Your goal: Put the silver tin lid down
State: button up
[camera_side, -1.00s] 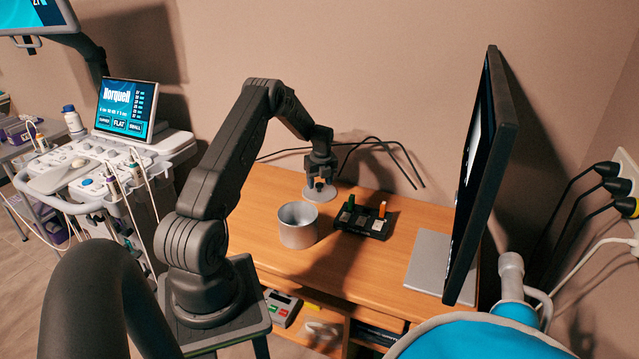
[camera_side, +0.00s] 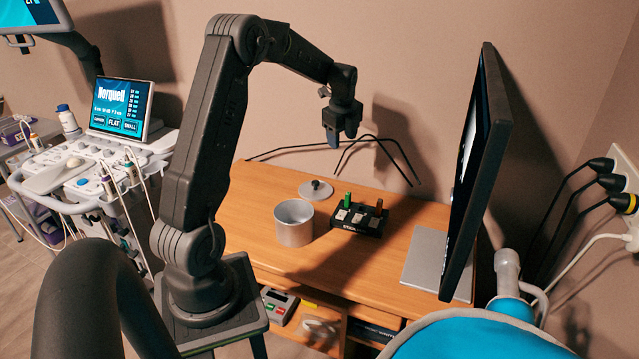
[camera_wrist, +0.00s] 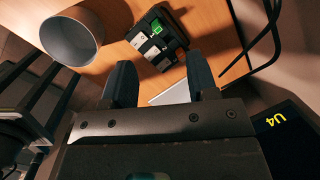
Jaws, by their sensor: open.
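The silver tin lid (camera_side: 316,189) lies flat on the wooden desk, its dark knob upward, behind the open silver tin (camera_side: 294,222). The lid is apart from the tin and nothing holds it. My gripper (camera_side: 334,140) is open and empty, high above the desk, a little to the right of the lid. In the wrist view my gripper's two fingers (camera_wrist: 163,82) are spread with nothing between them. The tin (camera_wrist: 70,37) shows at the upper left there; I cannot make out the lid in that view.
A black switch box (camera_side: 360,217) with a green and a dark-looking lever stands right of the tin. A large monitor (camera_side: 481,170) rises at the desk's right, on a grey base (camera_side: 425,258). Black cables (camera_side: 372,142) run along the wall behind. The front of the desk is clear.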

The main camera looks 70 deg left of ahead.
jog(key=s+d+r+n+t, duration=0.1)
jog(key=s+d+r+n, duration=0.15)
jog(key=d, duration=0.45)
jog(key=s+d+r+n, duration=0.1)
jog(key=d+r+n, duration=0.1)
jog(key=d+r, duration=0.35)
jog(key=s+d+r+n+t, duration=0.1)
jog(key=s+d+r+n, duration=0.1)
jog(key=d, duration=0.6)
jog(key=s+d+n+t+h, duration=0.2)
jog(key=s+d+n, duration=0.6)
jog(key=s+d, duration=0.6)
jog(key=shift+s+f, duration=0.25)
jog(key=shift+s, duration=0.15)
